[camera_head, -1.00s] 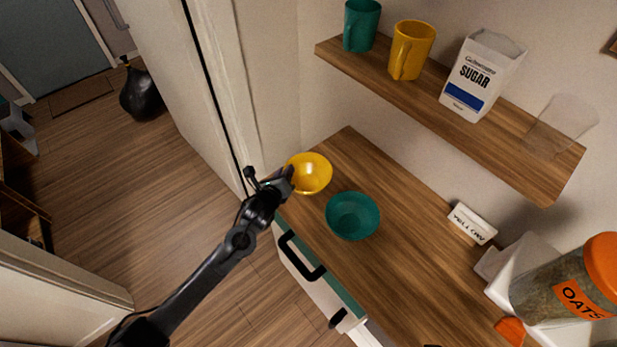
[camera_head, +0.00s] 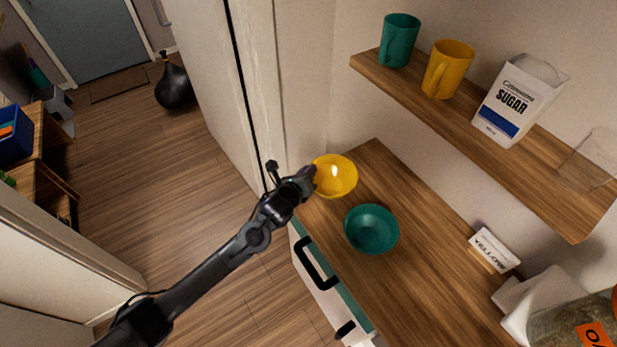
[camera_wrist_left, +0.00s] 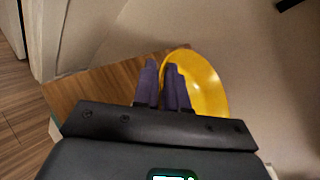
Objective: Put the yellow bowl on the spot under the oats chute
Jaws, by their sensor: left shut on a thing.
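The yellow bowl (camera_head: 337,176) is near the back left end of the wooden counter, behind the teal bowl. My left gripper (camera_head: 312,180) is shut on the bowl's left rim. In the left wrist view, the purple fingers (camera_wrist_left: 168,85) grip the edge of the yellow bowl (camera_wrist_left: 205,85), which looks tilted. It seems to be slightly above the counter. The oats dispenser (camera_head: 565,325) is at the lower right, cut off by the frame, with a white part (camera_head: 530,300) beside it. The spot under its chute is out of view. My right gripper is not in view.
The teal bowl (camera_head: 371,230) stands on the counter (camera_head: 430,265) close to the yellow bowl. A white label card (camera_head: 495,249) stands near the wall. The shelf (camera_head: 450,110) above holds a teal mug (camera_head: 400,42), yellow mug (camera_head: 447,70), sugar carton (camera_head: 515,105) and clear glass (camera_head: 590,160).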

